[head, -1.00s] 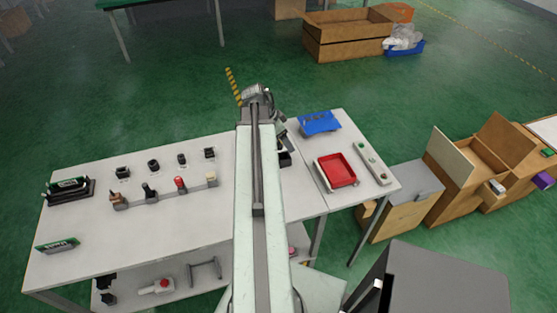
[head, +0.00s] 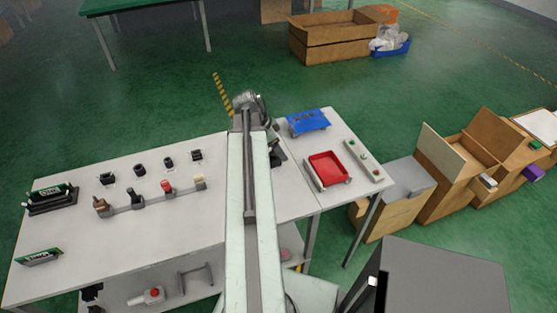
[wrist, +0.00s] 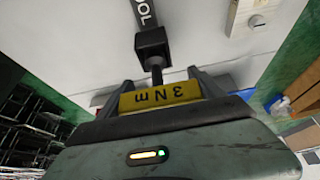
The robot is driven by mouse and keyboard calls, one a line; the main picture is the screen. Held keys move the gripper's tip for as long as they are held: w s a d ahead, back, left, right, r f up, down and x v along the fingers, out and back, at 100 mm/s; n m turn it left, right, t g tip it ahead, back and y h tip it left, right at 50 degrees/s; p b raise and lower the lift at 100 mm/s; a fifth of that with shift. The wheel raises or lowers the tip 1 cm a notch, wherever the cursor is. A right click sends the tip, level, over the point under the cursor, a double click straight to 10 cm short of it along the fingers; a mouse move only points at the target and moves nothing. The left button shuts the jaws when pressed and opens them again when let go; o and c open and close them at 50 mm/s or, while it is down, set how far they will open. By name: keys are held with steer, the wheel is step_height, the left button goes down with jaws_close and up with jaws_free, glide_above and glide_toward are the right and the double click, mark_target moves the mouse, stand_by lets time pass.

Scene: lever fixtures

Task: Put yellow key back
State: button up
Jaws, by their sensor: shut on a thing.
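In the wrist view the yellow key (wrist: 160,93), marked "3 Nm", sits between the fingers of my gripper (wrist: 163,87). My gripper is shut on it. The key's dark shaft points at a black square block (wrist: 153,42) on a pale surface and meets it in the picture; I cannot tell how deep it sits. A dark strip with the letters "OOL" runs up from the block. In the head view my own arm hides the key, and my gripper is not clearly visible at the far end.
The white table (head: 150,225) carries a row of levers and several black sockets at left. A red tray (head: 328,168) and a blue rack (head: 308,122) stand right of my arm. Wooden boxes (head: 460,155) stand farther right.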

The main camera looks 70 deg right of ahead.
steer(key=shift+f+b, duration=2)
steer(key=o, duration=1.9)
steer(key=shift+r, duration=0.1)
steer(key=shift+r, duration=0.1)
steer(key=shift+r+p, duration=0.2)
steer(key=shift+p, duration=0.2)
steer(key=p+v, duration=1)
steer(key=v, duration=0.1)
steer(key=shift+w+a+r+p, duration=0.1)
steer(key=shift+w+r+p, duration=0.1)
steer(key=shift+r+p, duration=0.15)
